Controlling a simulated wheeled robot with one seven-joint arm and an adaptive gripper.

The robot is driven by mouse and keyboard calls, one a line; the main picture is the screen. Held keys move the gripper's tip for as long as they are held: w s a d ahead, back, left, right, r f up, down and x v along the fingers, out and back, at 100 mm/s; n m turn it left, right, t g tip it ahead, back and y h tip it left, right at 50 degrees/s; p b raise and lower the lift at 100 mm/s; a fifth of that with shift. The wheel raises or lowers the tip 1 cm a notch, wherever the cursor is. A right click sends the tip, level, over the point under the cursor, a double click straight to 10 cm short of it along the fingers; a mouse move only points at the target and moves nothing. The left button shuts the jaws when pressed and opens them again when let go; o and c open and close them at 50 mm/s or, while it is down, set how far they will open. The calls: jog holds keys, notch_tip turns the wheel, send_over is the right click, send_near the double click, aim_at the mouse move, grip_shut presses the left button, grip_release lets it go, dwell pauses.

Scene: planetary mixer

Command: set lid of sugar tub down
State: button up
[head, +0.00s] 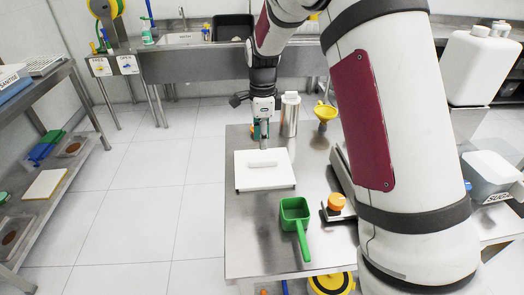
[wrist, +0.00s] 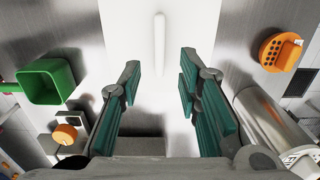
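The white square lid (head: 245,179) lies flat at the steel table's left side, with a raised bar handle (head: 263,158) on top. In the wrist view the lid (wrist: 135,22) passes between and beyond the fingers, and its handle (wrist: 159,48) lies between the finger lines, apart from both pads. My gripper (head: 264,142) points down at the lid's far side; the wrist view shows its green-padded fingers (wrist: 159,72) open and empty.
A green scoop (head: 294,213) and an orange knob on a dark base (head: 336,202) are in front of the lid. A shelf rack (head: 45,180) is at left; the floor (head: 150,210) between is clear.

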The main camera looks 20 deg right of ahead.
jog(key=s+r+n+t, duration=0.2)
jog(key=s+r+n, duration=0.7)
jog(key=s+r, duration=0.55)
jog(key=s+r+n+t, duration=0.2)
jog(key=s+n, duration=0.9)
jog(key=s, duration=0.6)
jog(key=shift+s+d+r+t, duration=0.15)
jog(key=shift+s+r+t, duration=0.15)
jog(key=shift+t, duration=0.2)
